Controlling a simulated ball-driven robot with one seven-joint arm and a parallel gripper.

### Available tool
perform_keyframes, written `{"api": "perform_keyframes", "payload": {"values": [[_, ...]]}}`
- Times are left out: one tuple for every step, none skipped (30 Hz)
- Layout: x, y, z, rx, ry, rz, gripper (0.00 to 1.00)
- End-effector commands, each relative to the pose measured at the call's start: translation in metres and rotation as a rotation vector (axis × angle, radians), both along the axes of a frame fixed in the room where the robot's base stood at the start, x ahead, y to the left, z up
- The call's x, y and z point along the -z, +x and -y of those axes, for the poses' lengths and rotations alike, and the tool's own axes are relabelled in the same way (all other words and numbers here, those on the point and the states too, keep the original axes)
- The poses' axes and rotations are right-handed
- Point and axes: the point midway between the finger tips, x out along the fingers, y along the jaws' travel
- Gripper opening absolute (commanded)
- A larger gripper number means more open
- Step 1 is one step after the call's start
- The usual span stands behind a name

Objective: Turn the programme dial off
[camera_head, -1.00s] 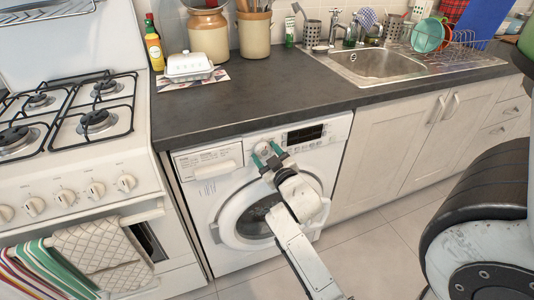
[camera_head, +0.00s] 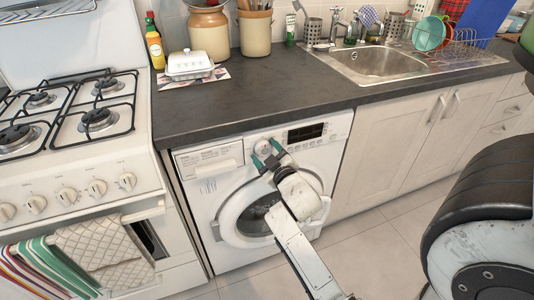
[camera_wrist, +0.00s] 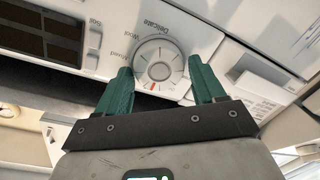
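The washer (camera_head: 225,215) is white and stands under the counter. Its programme dial (camera_wrist: 158,60) is a round silver-white knob with a red mark at its lower edge in the wrist view. Words such as "Delicate", "Wool" and "Mixed" are printed around it. In the head view the dial (camera_head: 266,147) is partly behind my gripper's fingertips. My gripper (camera_wrist: 160,78) is open, with green fingers on either side of the dial. I cannot tell whether the fingers touch it. The dark display (camera_head: 305,133) is right of the dial in the head view.
The counter edge (camera_head: 250,117) runs just above the washer panel. The detergent drawer (camera_head: 208,156) is left of the dial and the round door (camera_head: 250,218) is below. A stove (camera_head: 75,150) stands at the left, cabinets (camera_head: 400,150) at the right.

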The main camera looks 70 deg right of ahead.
Motion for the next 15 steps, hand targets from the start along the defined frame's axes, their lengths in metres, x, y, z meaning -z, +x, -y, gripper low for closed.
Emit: {"api": "perform_keyframes", "payload": {"values": [[-0.0001,-0.0001,0.0001,0.000,0.000,0.000,0.74],[0.0000,-0.0002,0.0002,0.000,0.000,0.000,0.77],[-0.0001,-0.0002,0.0002,0.000,0.000,0.000,0.81],[0.0000,-0.0003,0.0003,0.001,0.000,0.000,0.83],[0.0000,-0.0003,0.0003,0.001,0.000,0.000,0.85],[0.0000,-0.0004,0.0003,0.001,0.000,0.000,0.85],[0.0000,-0.0004,0.0003,0.001,0.000,0.000,0.85],[0.0000,-0.0004,0.0003,0.001,0.000,0.000,0.85],[0.0001,-0.0005,0.0004,0.001,0.000,0.000,0.85],[0.0001,-0.0005,0.0004,0.001,0.000,0.000,0.85],[0.0001,-0.0007,0.0003,0.001,0.000,0.000,0.85],[0.0003,-0.0013,-0.0002,0.001,0.000,0.000,0.85],[0.0004,-0.0020,-0.0009,0.001,0.000,0.000,0.85],[0.0005,-0.0032,-0.0020,0.001,0.000,0.000,0.85],[0.0007,-0.0054,-0.0043,0.001,-0.001,-0.001,0.85]]}}
